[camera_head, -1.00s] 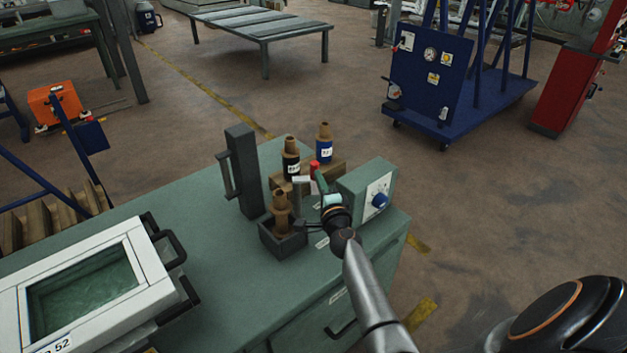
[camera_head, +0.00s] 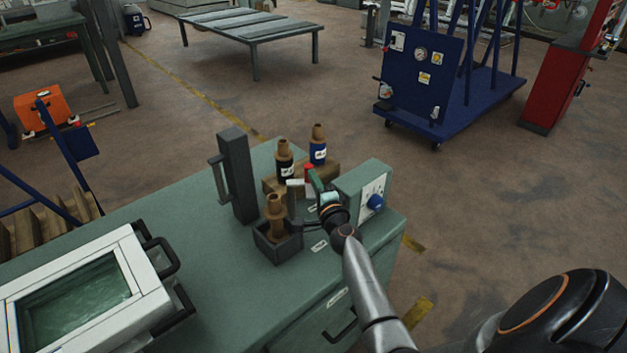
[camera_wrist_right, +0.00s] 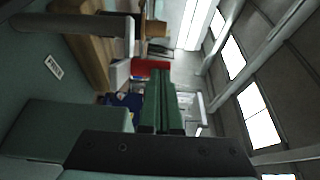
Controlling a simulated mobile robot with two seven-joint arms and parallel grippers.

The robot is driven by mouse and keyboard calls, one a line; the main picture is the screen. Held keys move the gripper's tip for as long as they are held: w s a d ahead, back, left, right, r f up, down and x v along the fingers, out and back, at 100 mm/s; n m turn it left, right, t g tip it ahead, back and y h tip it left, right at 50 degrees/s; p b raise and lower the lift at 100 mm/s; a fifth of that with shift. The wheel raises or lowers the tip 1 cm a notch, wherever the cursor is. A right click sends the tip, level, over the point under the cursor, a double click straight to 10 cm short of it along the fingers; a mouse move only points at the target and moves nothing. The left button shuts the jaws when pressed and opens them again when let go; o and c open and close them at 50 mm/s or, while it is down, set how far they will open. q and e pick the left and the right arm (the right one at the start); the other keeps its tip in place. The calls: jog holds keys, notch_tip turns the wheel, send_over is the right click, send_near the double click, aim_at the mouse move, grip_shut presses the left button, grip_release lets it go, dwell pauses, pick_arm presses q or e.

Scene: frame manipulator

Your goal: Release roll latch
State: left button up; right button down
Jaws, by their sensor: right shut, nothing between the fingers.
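A small red piece (camera_head: 309,171) stands by a pale block (camera_head: 295,184) on the green cabinet; I cannot tell for sure whether it is the roll latch. My right gripper (camera_head: 315,181) is shut and empty, its green fingers just right of the red piece. In the right wrist view the closed fingers (camera_wrist_right: 162,92) point up the picture, with the red piece (camera_wrist_right: 150,68) near their tips. The pale block (camera_wrist_right: 120,75) is left of the tips there. I cannot tell whether the fingers touch the red piece. My left gripper is not in view.
A grey-green box with a blue knob (camera_head: 376,202) stands close right of the gripper. A dark tray (camera_head: 282,251) holds a brown spindle. Two labelled spindles stand on a wooden block behind. A dark upright post (camera_head: 237,177) and a white-framed case (camera_head: 150,290) are left.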

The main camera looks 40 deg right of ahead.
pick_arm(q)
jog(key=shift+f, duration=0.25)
pick_arm(e)
jog(key=shift+w+d+n+y, duration=0.1)
jog(key=shift+d+n+y, duration=0.15)
jog(key=shift+y, duration=0.25)
pick_arm(q)
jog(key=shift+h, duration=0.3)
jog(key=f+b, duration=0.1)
jog(key=b, duration=0.1)
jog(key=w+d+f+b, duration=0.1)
jog(key=b, duration=0.1)
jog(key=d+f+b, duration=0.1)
jog(key=b, duration=0.1)
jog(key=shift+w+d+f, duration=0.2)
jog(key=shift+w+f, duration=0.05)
pick_arm(e)
jog(key=n+y, duration=0.1)
jog(key=w+d+n+y, duration=0.1)
jog(key=y, duration=0.1)
jog(key=w+d+n+y, duration=0.1)
jog(key=y, duration=0.1)
jog(key=shift+t, duration=0.4)
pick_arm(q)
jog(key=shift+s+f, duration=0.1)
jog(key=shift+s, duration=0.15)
pick_arm(e)
jog(key=shift+s, duration=0.2)
